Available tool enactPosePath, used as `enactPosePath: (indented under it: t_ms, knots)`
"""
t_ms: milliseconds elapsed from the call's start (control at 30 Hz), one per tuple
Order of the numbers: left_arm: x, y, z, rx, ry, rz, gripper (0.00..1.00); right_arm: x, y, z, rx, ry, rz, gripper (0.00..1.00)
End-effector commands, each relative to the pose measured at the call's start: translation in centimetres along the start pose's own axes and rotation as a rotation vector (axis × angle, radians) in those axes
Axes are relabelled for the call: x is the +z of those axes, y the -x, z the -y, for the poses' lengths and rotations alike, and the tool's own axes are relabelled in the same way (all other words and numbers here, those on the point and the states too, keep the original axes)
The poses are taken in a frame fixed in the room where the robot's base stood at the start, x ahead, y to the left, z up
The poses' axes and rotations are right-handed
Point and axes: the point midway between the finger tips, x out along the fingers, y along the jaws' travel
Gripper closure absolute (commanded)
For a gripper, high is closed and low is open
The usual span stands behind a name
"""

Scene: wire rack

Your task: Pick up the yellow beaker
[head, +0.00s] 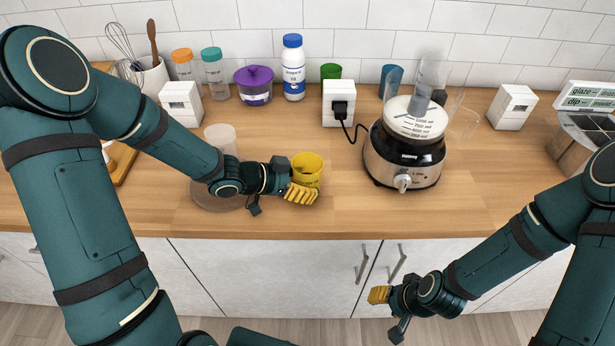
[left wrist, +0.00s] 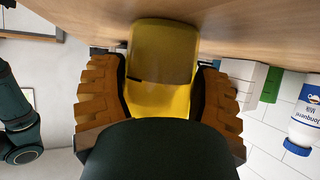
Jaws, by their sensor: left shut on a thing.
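The yellow beaker (head: 307,168) stands upright near the front edge of the wooden counter in the head view. My left gripper (head: 302,190) is at the beaker's front left side, its fingers shut on it. In the left wrist view the yellow beaker (left wrist: 162,70) sits between the two ribbed fingers of my left gripper (left wrist: 160,95), one on each side. The counter surface shows close to the beaker. My right gripper (head: 380,294) hangs in front of the cabinets, below the counter, away from the beaker; its finger gap is not clear.
A food processor (head: 404,150) stands right of the beaker, its cord running to a white outlet box (head: 338,103). Bottles and a purple-lidded tub (head: 254,86) line the back. A clear container (head: 220,137) stands behind my left forearm. The counter between beaker and processor is free.

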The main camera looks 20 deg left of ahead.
Motion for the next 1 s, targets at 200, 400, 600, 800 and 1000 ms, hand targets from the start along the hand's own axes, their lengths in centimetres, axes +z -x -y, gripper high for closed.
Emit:
enactPosePath:
  t_ms: [200,400,600,800,1000]
  knots:
    - [0.0,0.0,0.0,0.0,0.0,0.0,0.71,0.0,0.0,0.0,0.0,0.0,0.0,0.53]
    - [-0.4,0.2,0.0,0.0,-0.001,0.0,0.71,-0.1,0.2,0.1,0.0,-0.001,-0.002,0.53]
    - [-1.6,0.8,0.0,0.0,-0.002,-0.001,0.71,-0.3,0.7,0.3,0.001,-0.002,-0.006,0.53]
    - [-3.2,1.8,0.0,0.0,-0.003,-0.001,0.71,-0.6,1.5,0.6,0.001,-0.004,-0.013,0.53]
    - [-5.0,2.7,0.0,-0.001,-0.002,-0.001,0.71,-1.0,2.3,0.9,0.002,-0.006,-0.021,0.53]
